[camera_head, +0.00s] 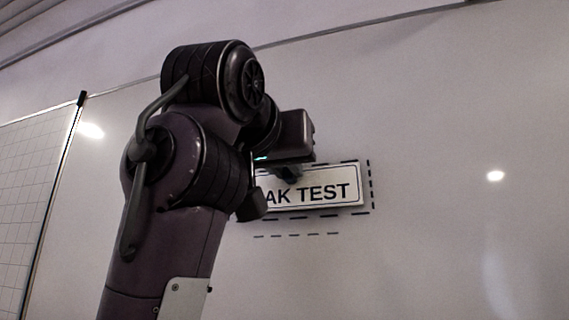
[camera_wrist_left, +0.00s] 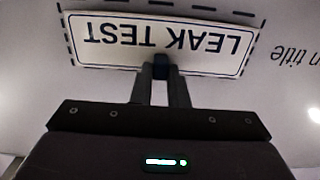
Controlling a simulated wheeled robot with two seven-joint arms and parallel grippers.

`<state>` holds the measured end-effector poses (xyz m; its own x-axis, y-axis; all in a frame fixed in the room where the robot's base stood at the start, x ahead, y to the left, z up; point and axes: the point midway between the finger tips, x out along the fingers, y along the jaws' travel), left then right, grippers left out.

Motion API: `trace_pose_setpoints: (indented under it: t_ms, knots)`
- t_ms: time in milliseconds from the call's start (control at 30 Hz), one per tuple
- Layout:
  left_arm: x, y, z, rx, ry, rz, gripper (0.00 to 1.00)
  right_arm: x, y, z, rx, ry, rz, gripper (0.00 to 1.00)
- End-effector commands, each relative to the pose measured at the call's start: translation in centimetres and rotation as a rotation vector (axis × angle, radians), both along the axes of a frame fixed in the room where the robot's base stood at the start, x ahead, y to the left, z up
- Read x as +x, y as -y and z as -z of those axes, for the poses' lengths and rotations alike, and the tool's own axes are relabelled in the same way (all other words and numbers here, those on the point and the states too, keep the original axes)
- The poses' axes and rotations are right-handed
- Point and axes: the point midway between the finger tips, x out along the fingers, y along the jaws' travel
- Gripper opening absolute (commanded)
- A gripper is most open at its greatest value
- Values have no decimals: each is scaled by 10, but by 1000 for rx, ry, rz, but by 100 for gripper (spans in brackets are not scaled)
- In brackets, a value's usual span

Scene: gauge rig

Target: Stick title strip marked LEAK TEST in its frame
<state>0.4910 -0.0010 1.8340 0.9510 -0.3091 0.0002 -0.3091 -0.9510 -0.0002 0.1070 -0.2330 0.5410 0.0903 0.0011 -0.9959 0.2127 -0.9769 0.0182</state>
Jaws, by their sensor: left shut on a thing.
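The white title strip (camera_head: 328,193) with dark lettering shows "AK TEST" in the head view; its left end is hidden behind my left arm. In the left wrist view the whole strip (camera_wrist_left: 205,45) appears upside down and reads LEAK TEST. My left gripper (camera_wrist_left: 161,68) is shut on a small dark tab at the middle of the strip's edge. The dashed frame (camera_head: 371,186) on the white board surrounds the strip, which looks slightly tilted against it. I cannot tell whether the strip touches the board. My right gripper is not in view.
The whiteboard (camera_head: 450,120) is bare to the right of the frame. A shorter dashed line (camera_head: 297,235) lies below the frame. A gridded panel (camera_head: 30,190) stands at the left.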

Motion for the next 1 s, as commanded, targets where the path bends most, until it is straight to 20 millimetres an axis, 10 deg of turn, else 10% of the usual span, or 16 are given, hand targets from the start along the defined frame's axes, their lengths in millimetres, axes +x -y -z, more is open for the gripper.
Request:
trace_pose_setpoints:
  t_ms: [867, 1000]
  knots:
    - [8, 3, 0, 0, 0, 0, 0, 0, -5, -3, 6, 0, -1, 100]
    - [8, 3, 0, 0, 0, 0, 31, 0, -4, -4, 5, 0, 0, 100]
